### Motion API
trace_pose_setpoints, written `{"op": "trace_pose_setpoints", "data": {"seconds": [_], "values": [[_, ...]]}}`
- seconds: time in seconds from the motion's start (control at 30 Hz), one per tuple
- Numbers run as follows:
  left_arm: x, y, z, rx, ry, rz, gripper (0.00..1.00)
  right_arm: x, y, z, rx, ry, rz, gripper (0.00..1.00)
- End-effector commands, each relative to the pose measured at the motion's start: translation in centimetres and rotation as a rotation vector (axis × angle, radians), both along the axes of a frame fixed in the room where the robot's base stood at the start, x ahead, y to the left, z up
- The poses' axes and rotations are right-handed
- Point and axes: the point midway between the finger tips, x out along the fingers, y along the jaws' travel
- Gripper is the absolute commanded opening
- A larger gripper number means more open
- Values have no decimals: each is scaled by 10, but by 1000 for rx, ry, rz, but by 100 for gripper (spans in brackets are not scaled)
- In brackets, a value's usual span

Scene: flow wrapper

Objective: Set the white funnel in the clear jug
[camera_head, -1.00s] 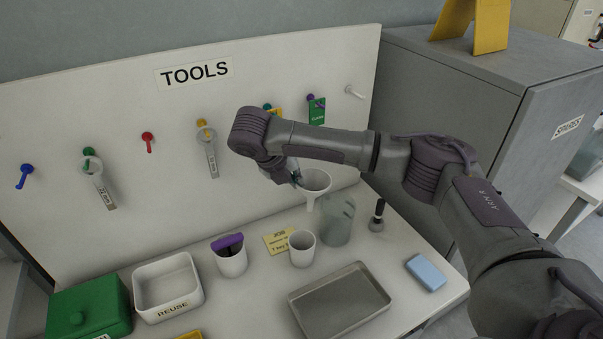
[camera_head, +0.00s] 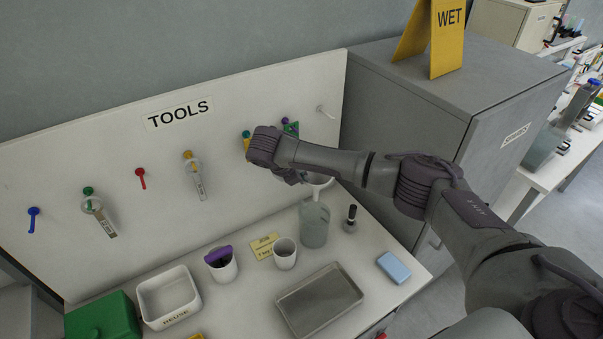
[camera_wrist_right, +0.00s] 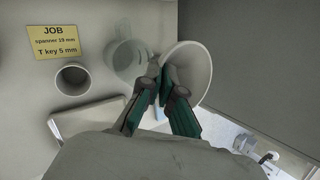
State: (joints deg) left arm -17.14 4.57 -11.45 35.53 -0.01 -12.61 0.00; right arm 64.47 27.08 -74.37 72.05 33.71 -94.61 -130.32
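The white funnel (camera_head: 321,182) is held in the air by my right gripper (camera_head: 299,179), above and slightly behind the clear jug (camera_head: 314,228) in the head view. In the right wrist view the gripper fingers (camera_wrist_right: 162,72) are shut on the near-left rim of the funnel (camera_wrist_right: 195,62). The clear jug (camera_wrist_right: 126,60) shows to the left of the funnel there, with its mouth uncovered. The jug stands upright on the table. My left gripper is in neither view.
A white cup (camera_head: 285,256) and the yellow job card (camera_head: 263,246) are left of the jug. A dark-handled brush (camera_head: 350,222) stands to its right. A metal tray (camera_head: 320,301) and blue sponge (camera_head: 394,267) lie in front. The tool board (camera_head: 120,180) rises behind.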

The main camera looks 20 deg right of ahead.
Motion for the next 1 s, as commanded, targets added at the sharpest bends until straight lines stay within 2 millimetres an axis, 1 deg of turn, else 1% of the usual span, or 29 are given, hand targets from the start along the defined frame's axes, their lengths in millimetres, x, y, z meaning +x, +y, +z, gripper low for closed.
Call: {"op": "trace_pose_setpoints", "data": {"seconds": [0.33, 0.4, 0.53, 0.7, 1.0], "values": [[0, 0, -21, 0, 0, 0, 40, -1, 0, -29, -1, 1, 0, 0], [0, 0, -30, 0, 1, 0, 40, -1, 0, -36, -1, 0, 0, 0], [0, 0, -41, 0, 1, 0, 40, 0, 0, -44, -1, -1, 0, 0], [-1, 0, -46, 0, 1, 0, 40, 0, 0, -48, -1, -1, -1, 0], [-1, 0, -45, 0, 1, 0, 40, 0, 0, -47, -1, 0, -1, 0]]}}
